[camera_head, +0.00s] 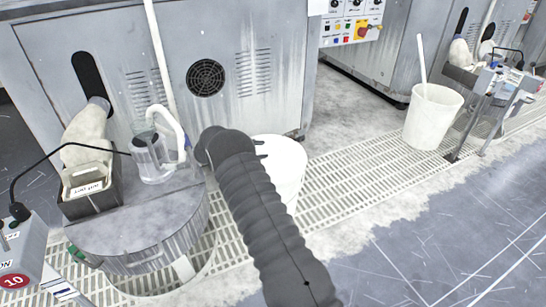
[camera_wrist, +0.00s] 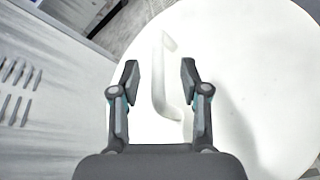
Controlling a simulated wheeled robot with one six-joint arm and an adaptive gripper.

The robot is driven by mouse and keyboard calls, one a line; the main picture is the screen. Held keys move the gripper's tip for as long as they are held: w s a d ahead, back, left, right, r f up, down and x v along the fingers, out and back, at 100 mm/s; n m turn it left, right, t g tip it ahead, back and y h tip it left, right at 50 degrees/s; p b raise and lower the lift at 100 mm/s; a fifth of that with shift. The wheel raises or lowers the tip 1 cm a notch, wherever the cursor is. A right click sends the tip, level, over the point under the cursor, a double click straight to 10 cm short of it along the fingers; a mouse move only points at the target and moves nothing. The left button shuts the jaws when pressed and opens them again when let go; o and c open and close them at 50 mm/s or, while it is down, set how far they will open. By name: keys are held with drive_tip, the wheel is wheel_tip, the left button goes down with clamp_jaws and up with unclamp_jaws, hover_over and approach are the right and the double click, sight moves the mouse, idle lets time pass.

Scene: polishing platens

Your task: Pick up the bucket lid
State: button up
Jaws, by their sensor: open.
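A white bucket (camera_head: 291,187) stands on the floor grating in the head view, partly hidden behind my dark ribbed arm. Its flat white lid (camera_wrist: 262,80) fills much of the wrist view, with a raised white handle (camera_wrist: 159,80) on it. My gripper (camera_wrist: 158,76) is open, with one finger on each side of the handle in the picture. I see gaps between both fingers and the handle. How high the fingertips are above the lid cannot be told. In the head view my arm hides most of the gripper.
A grey machine cabinet (camera_head: 240,50) stands close behind the bucket. A round platen unit (camera_head: 140,225) with a clear jug (camera_head: 150,158) and a dark box (camera_head: 92,200) is on the left. Another white bucket (camera_head: 433,117) with a stick stands at the right. Grey floor at the lower right is clear.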

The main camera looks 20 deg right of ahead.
sight(267, 149)
drive_tip(key=x, duration=0.5)
drive_tip(key=shift+w+d, duration=0.2)
drive_tip(key=shift+d, duration=0.1)
clamp_jaws()
